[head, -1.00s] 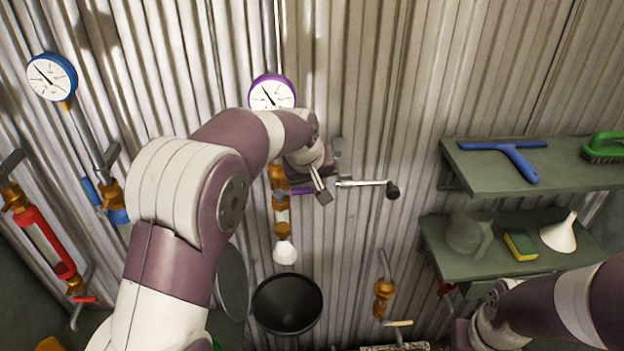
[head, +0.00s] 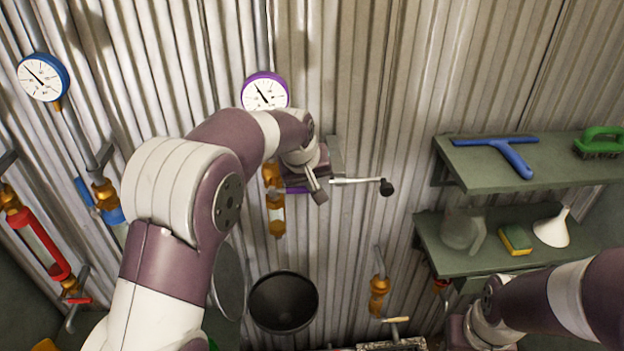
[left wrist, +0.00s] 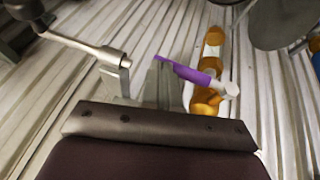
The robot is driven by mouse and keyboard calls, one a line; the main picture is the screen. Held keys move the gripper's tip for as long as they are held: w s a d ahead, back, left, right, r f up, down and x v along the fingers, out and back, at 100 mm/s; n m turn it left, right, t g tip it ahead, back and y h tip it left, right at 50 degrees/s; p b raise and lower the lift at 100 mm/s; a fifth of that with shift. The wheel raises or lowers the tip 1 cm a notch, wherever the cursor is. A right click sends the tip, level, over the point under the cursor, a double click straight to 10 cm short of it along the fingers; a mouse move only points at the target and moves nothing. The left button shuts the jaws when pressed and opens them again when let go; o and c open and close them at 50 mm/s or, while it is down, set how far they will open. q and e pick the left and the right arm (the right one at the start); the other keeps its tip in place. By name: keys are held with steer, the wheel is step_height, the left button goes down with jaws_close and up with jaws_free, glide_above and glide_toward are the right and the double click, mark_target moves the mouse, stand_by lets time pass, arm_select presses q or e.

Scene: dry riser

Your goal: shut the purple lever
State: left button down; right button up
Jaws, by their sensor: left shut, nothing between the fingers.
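The purple lever (head: 296,190) sits on a brass valve (head: 272,174) on the vertical pipe under the purple-rimmed gauge (head: 265,92). In the left wrist view the purple lever (left wrist: 188,73) points sideways from the brass pipe, across its line. My left gripper (head: 319,196) is shut and empty, just right of the lever and partly covering its end in the head view. I cannot tell whether they touch. My right gripper's body (head: 458,334) is at the lower right; its fingers are hidden.
A metal crank with a black knob (head: 386,187) sticks out right of my left gripper. A black funnel-like bowl (head: 284,302) is below the pipe. Green shelves (head: 470,172) with cleaning tools stand right. A red-bodied pipe (head: 40,245) and blue gauge (head: 43,77) are left.

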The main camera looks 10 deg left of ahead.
arm_select(q)
steer(key=s+d+r+b, duration=0.2)
steer(key=d+r, duration=0.6)
steer(key=r, duration=0.1)
steer(key=s+a+f+m+g+b, duration=0.1)
steer(key=s+a+f+m, duration=0.2)
steer(key=s+f, duration=0.35)
steer(key=s+a+f+m+g+b, duration=0.15)
steer(key=s+f, duration=0.25)
steer(key=f, duration=0.5)
steer(key=s+a+f+b, duration=0.2)
steer(key=s+a+f, duration=0.2)
steer(key=s, duration=0.4)
steer(key=s+a+f+g+y+b, duration=0.1)
steer(key=s+a+f+b, duration=0.1)
steer(key=s+a+f, duration=0.2)
steer(key=s+f, duration=0.2)
steer(key=s, duration=0.2)
steer(key=shift+a+f, duration=0.25)
steer(key=shift+a, duration=0.15)
arm_select(e)
step_height(320, 180, down, 7)
steer(key=shift+s+d+f, duration=0.15)
steer(key=shift+s+d, duration=0.2)
steer(key=shift+s, duration=0.05)
arm_select(q)
steer(key=shift+s+g, duration=0.1)
steer(key=shift+g, duration=0.15)
